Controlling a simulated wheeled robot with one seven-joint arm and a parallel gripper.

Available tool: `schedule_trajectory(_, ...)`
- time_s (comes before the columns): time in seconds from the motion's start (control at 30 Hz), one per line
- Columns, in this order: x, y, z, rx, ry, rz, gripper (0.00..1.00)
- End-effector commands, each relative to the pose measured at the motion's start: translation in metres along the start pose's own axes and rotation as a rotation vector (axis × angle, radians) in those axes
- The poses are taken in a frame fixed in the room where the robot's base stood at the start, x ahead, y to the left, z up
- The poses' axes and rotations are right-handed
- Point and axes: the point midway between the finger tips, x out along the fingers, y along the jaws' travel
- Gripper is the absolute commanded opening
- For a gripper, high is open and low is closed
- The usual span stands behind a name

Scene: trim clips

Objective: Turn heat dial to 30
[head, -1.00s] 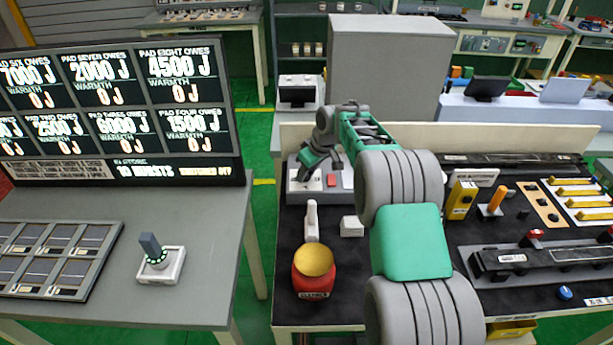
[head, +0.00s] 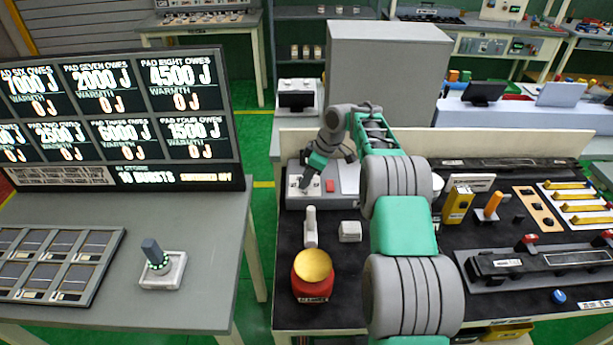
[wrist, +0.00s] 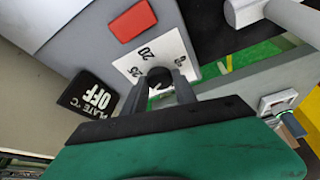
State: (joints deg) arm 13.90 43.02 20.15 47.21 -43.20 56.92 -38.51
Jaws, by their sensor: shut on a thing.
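The heat dial (wrist: 160,79) is a dark round knob on a white scale plate (wrist: 176,50) with numbers; 20 and 25 are readable in the wrist view, other marks are hidden or too small. My gripper (wrist: 160,85) is shut on the dial, one finger on each side of it. In the head view my gripper (head: 303,187) reaches down onto the left part of the grey control box (head: 322,200). A black display (wrist: 88,98) beside the dial reads "PLATE °C OFF". The dial's pointer is hidden.
A red button (wrist: 132,21) sits beside the scale; it also shows in the head view (head: 330,185). A white handle (head: 310,228), a small white block (head: 350,231) and a red jar with yellow top (head: 313,267) stand nearer on the black mat.

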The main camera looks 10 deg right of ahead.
Motion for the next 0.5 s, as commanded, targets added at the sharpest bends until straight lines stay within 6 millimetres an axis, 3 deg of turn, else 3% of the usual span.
schedule_trajectory(0.3, -0.0009, 0.0007, -0.0007, -0.001, 0.001, 0.002, 0.0)
schedule_trajectory(0.33, -0.0009, 0.0007, -0.0007, -0.001, 0.001, 0.002, 0.35)
schedule_trajectory(0.5, -0.0006, 0.0005, -0.0005, -0.001, 0.001, 0.002, 0.49)
